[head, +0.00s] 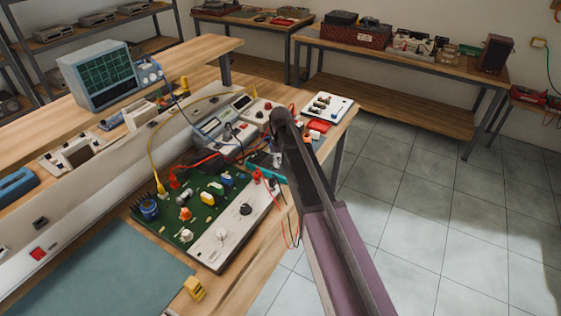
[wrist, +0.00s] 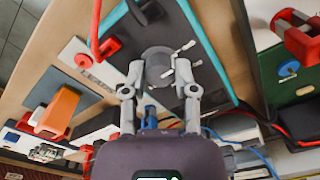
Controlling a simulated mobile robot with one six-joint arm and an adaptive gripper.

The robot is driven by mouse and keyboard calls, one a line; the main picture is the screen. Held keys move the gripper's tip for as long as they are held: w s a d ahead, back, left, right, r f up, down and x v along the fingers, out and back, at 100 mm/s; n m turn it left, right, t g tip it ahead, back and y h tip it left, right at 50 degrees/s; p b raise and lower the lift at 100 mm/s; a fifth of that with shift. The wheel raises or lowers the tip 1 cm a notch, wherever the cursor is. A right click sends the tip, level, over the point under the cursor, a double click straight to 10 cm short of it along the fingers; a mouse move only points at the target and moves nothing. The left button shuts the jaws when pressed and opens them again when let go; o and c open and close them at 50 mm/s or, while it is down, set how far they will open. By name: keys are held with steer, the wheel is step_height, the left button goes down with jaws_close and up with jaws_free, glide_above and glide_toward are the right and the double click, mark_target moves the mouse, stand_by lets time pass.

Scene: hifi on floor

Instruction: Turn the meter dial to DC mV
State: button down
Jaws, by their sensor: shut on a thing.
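The meter (wrist: 205,62) has a dark face with a teal edge and lies under my gripper in the wrist view. Its round grey dial (wrist: 158,58) sits between my fingertips. My gripper (wrist: 159,78) is shut on the dial, one finger on each side. Small white marks or parts lie just right of the dial; I cannot read any label or tell which setting it points to. In the head view, a teal edge of the meter (head: 263,160) shows beside my arm, which hides the rest and the gripper.
A green circuit board (head: 205,208) with knobs and plugs lies close in front on the wooden bench. Red and black leads (head: 200,165) run beside the meter. In the wrist view an orange block (wrist: 60,108) and red plugs (wrist: 110,46) are near. Tiled floor is free at right.

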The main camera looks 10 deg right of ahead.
steer(key=shift+m, duration=0.4)
steer(key=m, duration=0.3)
steer(key=shift+m, duration=0.3)
steer(key=m, duration=1.3)
steer(key=shift+m, duration=0.3)
steer(key=shift+c, duration=2)
jaws_free()
